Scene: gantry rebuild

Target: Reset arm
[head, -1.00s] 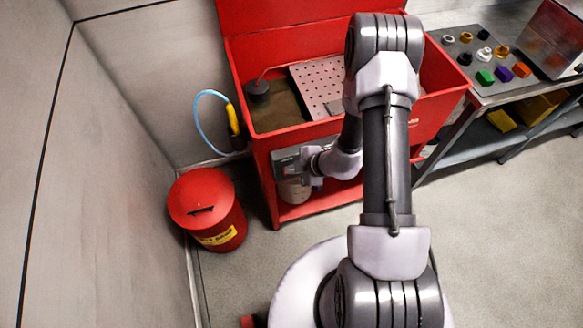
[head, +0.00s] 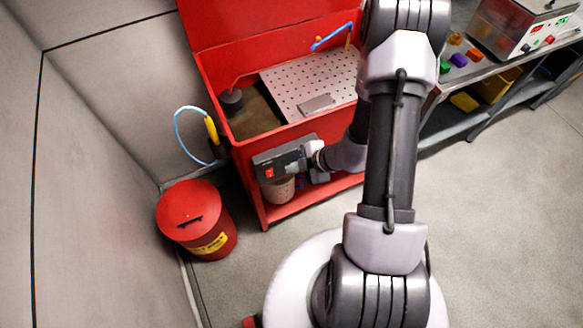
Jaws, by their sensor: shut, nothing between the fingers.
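My arm rises from my base at the bottom right and folds over in front of a red parts washer (head: 330,130). My gripper (head: 266,167), a dark grey block with a small red mark, points left in front of the washer's front wall, below its rim. It is shut and empty. I cannot tell how far it is from the wall. My own arm hides the washer's right part.
A red lidded waste can (head: 196,220) stands on the floor at left, near the wall. A perforated tray (head: 310,84) lies in the washer. A bench (head: 490,68) at upper right holds coloured blocks and a boxy instrument (head: 525,25). Floor at right is clear.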

